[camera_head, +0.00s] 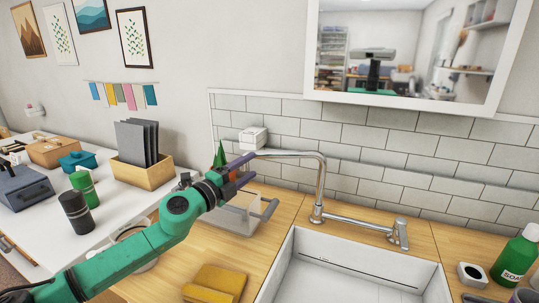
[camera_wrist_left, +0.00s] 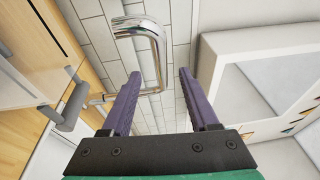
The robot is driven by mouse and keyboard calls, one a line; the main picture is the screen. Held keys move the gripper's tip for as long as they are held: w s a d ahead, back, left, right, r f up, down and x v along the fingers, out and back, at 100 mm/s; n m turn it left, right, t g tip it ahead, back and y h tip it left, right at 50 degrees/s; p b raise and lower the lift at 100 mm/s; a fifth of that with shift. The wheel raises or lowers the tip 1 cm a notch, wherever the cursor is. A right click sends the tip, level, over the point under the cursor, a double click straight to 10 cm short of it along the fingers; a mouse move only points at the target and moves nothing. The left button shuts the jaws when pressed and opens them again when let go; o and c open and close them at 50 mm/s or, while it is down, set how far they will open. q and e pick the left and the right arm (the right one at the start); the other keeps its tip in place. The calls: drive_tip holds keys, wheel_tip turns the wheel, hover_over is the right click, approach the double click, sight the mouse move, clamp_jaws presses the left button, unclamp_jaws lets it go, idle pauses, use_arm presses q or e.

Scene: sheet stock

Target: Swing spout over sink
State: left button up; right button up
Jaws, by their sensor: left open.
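The chrome faucet's spout (camera_head: 300,155) rises from its base behind the sink and bends left, over the wooden counter beside the sink (camera_head: 286,262). A lever handle (camera_head: 400,236) stands at the right end of the faucet's low bar. My left gripper (camera_head: 250,166) is open at the left end of the spout, its purple fingers close to the tip. In the left wrist view the bent chrome pipe (camera_wrist_left: 154,45) shows beyond and between the open fingertips (camera_wrist_left: 159,73). I cannot tell if they touch it. My right gripper is not in view.
A clear container with a grey handle (camera_head: 236,216) stands below my left gripper. A yellow sponge (camera_head: 215,281) lies in front. A green soap bottle (camera_head: 515,257) stands right of the sink. A mirror (camera_head: 410,50) hangs above. The sink is empty where visible.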

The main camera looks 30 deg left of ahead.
sight(266, 157)
use_arm(q)
drive_tip(key=p+x, duration=0.3)
drive_tip(key=x, duration=0.6)
drive_tip(key=shift+r, duration=0.15)
drive_tip(key=shift+w+d, duration=0.1)
drive_tip(key=shift+w, duration=0.3)
drive_tip(key=shift+s, duration=0.1)
drive_tip(key=shift+c, duration=0.3)
clamp_jaws()
idle(0.3)
